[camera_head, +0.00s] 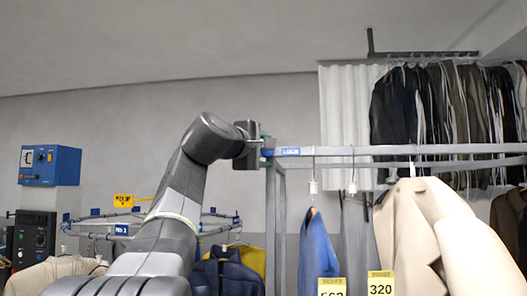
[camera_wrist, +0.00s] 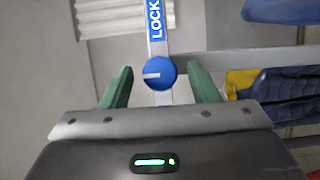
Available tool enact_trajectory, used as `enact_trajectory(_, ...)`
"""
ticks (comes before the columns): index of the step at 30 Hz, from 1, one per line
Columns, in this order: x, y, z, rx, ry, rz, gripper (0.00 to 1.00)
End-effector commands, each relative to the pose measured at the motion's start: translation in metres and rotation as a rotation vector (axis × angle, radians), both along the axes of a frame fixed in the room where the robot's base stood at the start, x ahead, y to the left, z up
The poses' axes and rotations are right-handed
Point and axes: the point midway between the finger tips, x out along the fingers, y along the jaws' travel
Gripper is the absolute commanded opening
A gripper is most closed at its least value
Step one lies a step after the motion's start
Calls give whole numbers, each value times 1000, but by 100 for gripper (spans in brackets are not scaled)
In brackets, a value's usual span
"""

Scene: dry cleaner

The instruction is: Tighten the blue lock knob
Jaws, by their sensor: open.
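The blue lock knob (camera_wrist: 159,73) shows in the wrist view as a round blue disc with a pale pointer line toward the left. It is on a grey metal bar below a blue label reading LOCK (camera_wrist: 155,18). My gripper (camera_wrist: 160,82) is open, with one green finger on each side of the knob. A gap shows between each finger and the knob, so I see no contact. In the head view my gripper (camera_head: 266,147) is at the left end of the rail, by the blue label (camera_head: 290,151). The knob is hidden there behind my gripper.
The metal rail (camera_head: 400,150) runs right from my gripper. A blue garment (camera_head: 317,255) and a cream coat (camera_head: 430,235) hang below it, with yellow number tags (camera_head: 380,283). A round rack (camera_head: 100,222) stands at left.

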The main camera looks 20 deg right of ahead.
Motion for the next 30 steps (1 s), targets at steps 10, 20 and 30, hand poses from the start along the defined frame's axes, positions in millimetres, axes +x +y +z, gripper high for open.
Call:
enact_trajectory(10, -19, 27, -3, 0, -3, 5, 55)
enact_trajectory(20, -61, 85, -2, 0, -1, 5, 55)
enact_trajectory(30, -80, 111, 0, 0, 0, 1, 55)
